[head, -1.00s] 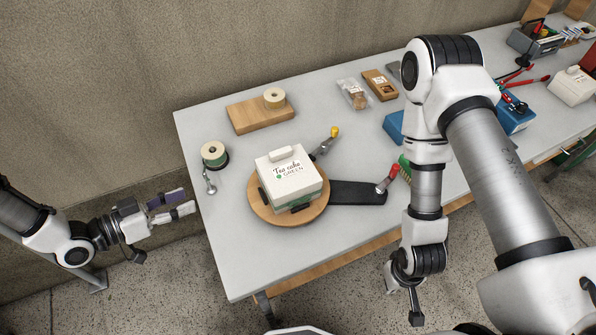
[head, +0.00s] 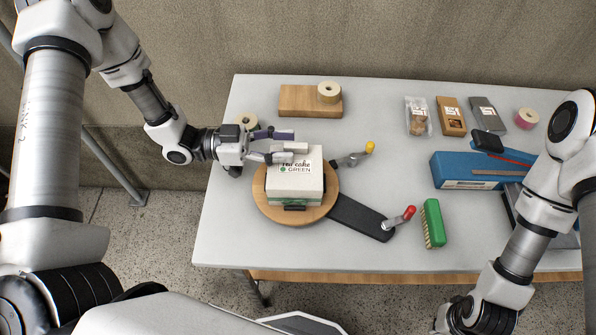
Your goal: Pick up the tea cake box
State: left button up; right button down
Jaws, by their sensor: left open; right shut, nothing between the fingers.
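The tea cake box (head: 295,179) is white with a green band and a "Tea cake GREEN" label. It sits on a round wooden turntable (head: 262,204). My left gripper (head: 299,142) is open, over the far part of the box top. Its fingers point right and hide part of the lid and its handle. I cannot tell whether they touch the box. My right gripper (head: 449,318) is shut and empty, low at the bottom edge and partly cut off, far from the box.
A dark arm (head: 355,214) with a red-knobbed crank (head: 402,217) extends right of the turntable, beside a green brush (head: 433,223). A yellow-knobbed crank (head: 352,159) is close to the box. A wooden block (head: 298,101) with a tape roll (head: 329,92) lies behind.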

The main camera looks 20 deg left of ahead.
aim_at(296, 145)
pick_arm(q)
jog(key=x, duration=0.3)
jog(key=shift+a, duration=0.15)
jog(key=shift+c, duration=0.7)
grip_shut()
